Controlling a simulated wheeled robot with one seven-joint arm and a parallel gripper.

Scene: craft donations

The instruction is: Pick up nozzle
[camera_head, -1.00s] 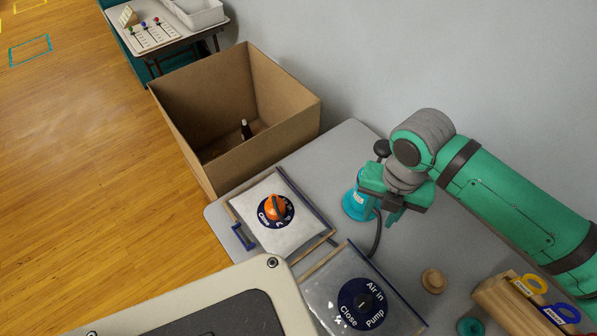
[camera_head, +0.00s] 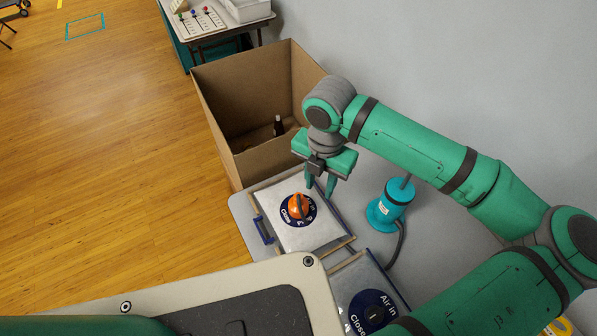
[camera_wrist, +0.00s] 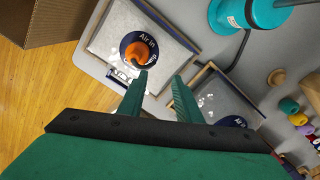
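An orange nozzle (camera_head: 298,206) sits on a round dark blue valve (camera_head: 289,217) on the silvery bag (camera_head: 318,237) at the table's far end. The nozzle also shows in the wrist view (camera_wrist: 136,53), just beyond my left fingertip. My gripper (camera_head: 320,188) is open and empty, with its fingers pointing down beside the nozzle, to its upper right in the head view. In the wrist view my two fingers (camera_wrist: 160,77) are apart, with bare bag and frame edge between them. I see no contact with the nozzle.
A teal pump (camera_head: 392,202) with a dark hose stands right of the bag. A second bag (camera_head: 352,279) with a bare valve lies nearer. A tall open cardboard box (camera_head: 228,112) holding a dark bottle (camera_head: 279,126) stands behind the table.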

